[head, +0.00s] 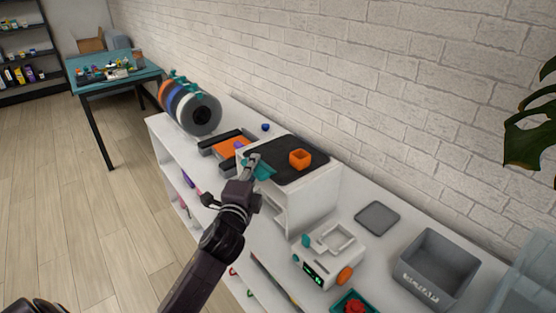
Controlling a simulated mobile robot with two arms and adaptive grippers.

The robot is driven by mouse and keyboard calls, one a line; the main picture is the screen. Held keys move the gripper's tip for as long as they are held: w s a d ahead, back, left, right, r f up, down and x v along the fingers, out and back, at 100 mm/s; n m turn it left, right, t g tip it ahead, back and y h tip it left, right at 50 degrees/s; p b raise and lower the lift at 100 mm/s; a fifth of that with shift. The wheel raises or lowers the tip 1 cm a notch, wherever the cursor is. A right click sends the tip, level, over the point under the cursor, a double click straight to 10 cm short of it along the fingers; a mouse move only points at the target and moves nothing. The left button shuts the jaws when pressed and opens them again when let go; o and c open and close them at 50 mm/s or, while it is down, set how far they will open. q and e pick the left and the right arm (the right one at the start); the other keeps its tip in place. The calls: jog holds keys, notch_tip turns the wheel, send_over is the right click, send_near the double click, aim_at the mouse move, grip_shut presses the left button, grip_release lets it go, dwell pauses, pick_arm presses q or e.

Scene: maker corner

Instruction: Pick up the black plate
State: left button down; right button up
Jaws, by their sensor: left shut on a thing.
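The black plate (310,170) lies on top of a white box-shaped machine (318,195) on the white shelf unit. An orange open cube (300,159) sits on the plate. My left gripper (254,160) reaches in from below and is shut on the plate's left edge. A small teal piece (265,171) shows right beside the fingertips; I cannot tell if it touches them. The fingers hide part of that edge. My right gripper is not in view.
Left of the machine are an orange-and-black item (234,148) and several filament spools (200,114). To the right are a white device (328,256), a flat grey plate (377,217) and a grey bin (437,268). A brick wall stands close behind.

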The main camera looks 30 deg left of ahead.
pick_arm(q)
jog(key=shift+r, duration=0.1)
jog(key=shift+r, duration=0.55)
notch_tip(320, 180, up, 19)
jog(key=p, duration=0.2)
jog(key=shift+f, duration=0.15)
